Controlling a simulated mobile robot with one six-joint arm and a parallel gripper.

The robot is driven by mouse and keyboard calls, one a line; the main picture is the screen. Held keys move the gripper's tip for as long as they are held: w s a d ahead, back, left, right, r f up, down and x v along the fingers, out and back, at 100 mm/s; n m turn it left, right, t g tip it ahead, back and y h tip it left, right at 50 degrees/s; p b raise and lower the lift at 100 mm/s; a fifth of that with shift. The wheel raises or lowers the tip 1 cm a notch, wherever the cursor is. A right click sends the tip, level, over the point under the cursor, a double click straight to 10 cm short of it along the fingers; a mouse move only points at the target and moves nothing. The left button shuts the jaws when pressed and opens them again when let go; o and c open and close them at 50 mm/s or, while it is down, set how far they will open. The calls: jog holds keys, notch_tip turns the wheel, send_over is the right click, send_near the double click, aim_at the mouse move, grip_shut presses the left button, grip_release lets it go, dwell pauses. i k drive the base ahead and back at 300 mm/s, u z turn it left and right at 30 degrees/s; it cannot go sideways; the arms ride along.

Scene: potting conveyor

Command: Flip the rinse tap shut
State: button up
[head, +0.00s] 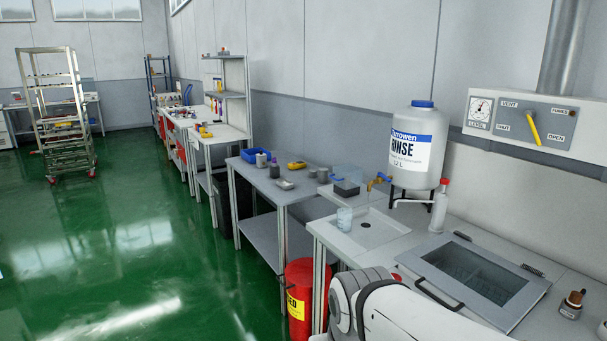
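The rinse tap (378,180) is a small brass-coloured tap with a blue lever. It sticks out to the left from the low part of the white rinse tank (418,150), which has a blue cap and a blue "RINSE" label. The tap is too small here to tell whether its lever is open or shut, and no water stream can be made out. Below it is a pale sink tray (385,238) with a dark drain. A clear beaker (344,219) stands at the tray's left side. My gripper is not in view; only a white link of my arm shows at the bottom.
A white squeeze bottle (439,206) with a red cap stands right of the tank. A lidded glass-topped box (474,272) lies in front. A wall panel (533,125) has a yellow lever. A red bin (300,298) stands on the floor; open green floor lies left.

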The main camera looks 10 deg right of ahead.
aim_at(384, 177)
jog(key=z, duration=0.4)
jog(key=i, duration=1.1)
jog(key=z, duration=0.45)
jog(key=k, duration=0.7)
jog(key=u, duration=0.35)
jog(key=i, duration=1.25)
jog(key=z, duration=0.35)
